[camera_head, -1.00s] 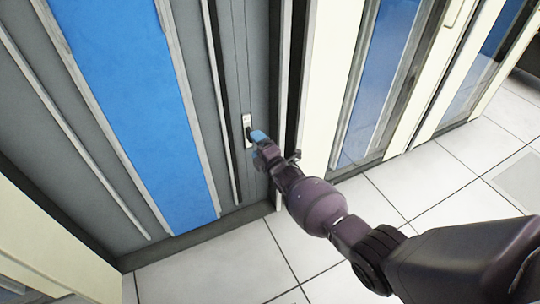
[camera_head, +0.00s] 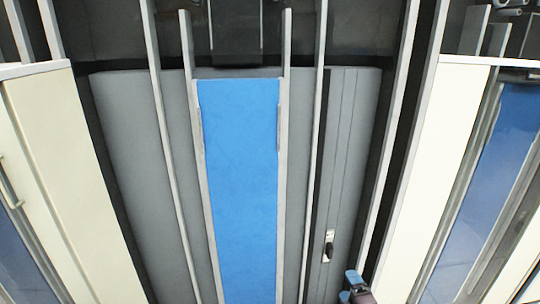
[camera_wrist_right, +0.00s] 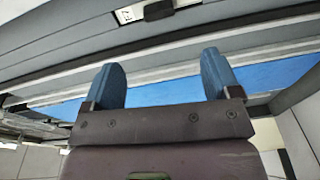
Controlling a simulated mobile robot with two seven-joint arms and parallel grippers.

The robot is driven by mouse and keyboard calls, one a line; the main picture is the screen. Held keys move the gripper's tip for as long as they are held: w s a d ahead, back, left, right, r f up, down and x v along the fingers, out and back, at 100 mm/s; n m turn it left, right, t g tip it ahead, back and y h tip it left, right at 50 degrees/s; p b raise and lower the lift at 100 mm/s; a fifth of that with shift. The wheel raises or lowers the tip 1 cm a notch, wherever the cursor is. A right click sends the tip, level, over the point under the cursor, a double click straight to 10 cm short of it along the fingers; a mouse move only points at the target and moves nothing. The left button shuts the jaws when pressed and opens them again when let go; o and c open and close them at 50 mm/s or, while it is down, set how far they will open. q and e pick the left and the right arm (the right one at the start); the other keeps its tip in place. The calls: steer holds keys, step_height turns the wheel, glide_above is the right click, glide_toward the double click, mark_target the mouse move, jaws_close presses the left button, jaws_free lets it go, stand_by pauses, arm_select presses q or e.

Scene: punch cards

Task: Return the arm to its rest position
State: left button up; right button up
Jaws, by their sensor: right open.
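My right gripper (camera_head: 352,288) shows at the bottom edge of the head view, right of the blue panel; only its blue fingertips and a bit of the wrist are in frame. In the right wrist view my right gripper (camera_wrist_right: 160,85) is open, with its two blue fingers wide apart and nothing between them. A small light plate with a dark handle (camera_head: 328,246) sits on the grey door, up and left of the fingertips and apart from them. It also shows at the top of the wrist view (camera_wrist_right: 158,10). My left gripper is not in view.
The grey door (camera_head: 130,150) with a tall blue panel (camera_head: 240,180) stands in front and looks closed. Cream cabinets (camera_head: 70,170) flank it, and the right one has a blue glass front (camera_head: 500,170). Metal rails run above the door.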

arm_select(q)
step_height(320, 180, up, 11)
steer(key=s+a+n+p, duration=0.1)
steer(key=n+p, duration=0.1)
steer(key=p, duration=1.5)
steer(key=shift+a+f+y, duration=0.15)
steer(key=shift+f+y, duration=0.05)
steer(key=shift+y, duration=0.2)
arm_select(e)
steer(key=s+r+m+g+h, duration=0.1)
steer(key=s+r+m, duration=0.5)
steer(key=s, duration=1)
steer(key=s+d+r+m+g+h, duration=0.1)
steer(key=s+r+m+g, duration=0.2)
steer(key=s, duration=1.4)
steer(key=s+d+r+m+g, duration=0.1)
steer(key=s+r+m+g, duration=0.1)
steer(key=s+r+m, duration=0.7)
steer(key=s+r, duration=0.2)
steer(key=s, duration=0.6)
steer(key=shift+r+h, duration=0.4)
